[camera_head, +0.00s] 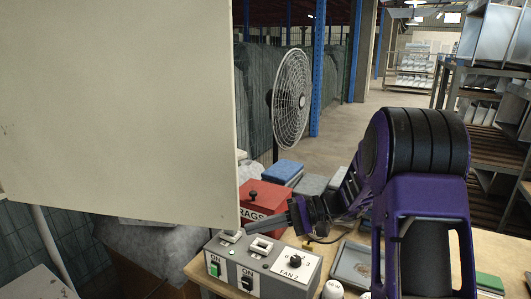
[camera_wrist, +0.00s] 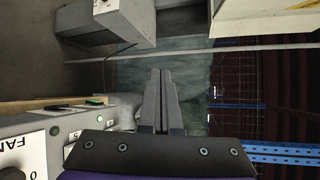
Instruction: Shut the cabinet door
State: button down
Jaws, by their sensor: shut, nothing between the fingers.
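A large cream panel (camera_head: 120,110), which looks like the cabinet door, fills the upper left of the head view and stands in front of much of the scene. The cabinet body and hinge side are not clearly seen. My gripper (camera_head: 248,221) points left, with its fingertips close to the panel's lower right corner; I cannot tell whether they touch. In the wrist view my gripper (camera_wrist: 161,72) has its fingers together with nothing between them. A cream surface (camera_wrist: 265,18) at the upper right of that view may be the same panel.
Below my gripper is a grey control box (camera_head: 262,265) with switches and a FAN 2 dial. A red RAGS box (camera_head: 265,200) and a blue-topped box (camera_head: 281,172) stand on the wooden table. Behind are a round fan (camera_head: 291,98) and metal racks (camera_head: 490,100) at right.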

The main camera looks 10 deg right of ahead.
aim_at(194, 202)
jog(key=s+a+r+n+y, duration=0.1)
jog(key=s+r, duration=0.2)
jog(key=r, duration=0.3)
jog(key=s+r+n+y, duration=0.1)
jog(key=s+r+n, duration=0.15)
jog(key=r, duration=0.45)
jog(key=shift+m+y, duration=0.35)
jog(key=shift+y, duration=0.05)
jog(key=a, duration=0.3)
jog(key=s+a, duration=0.1)
jog(key=a, duration=0.7)
jog(key=shift+s, duration=0.35)
jog(key=shift+s+a+p, duration=0.15)
jog(key=shift+s+p, duration=0.15)
jog(key=shift+s, duration=0.1)
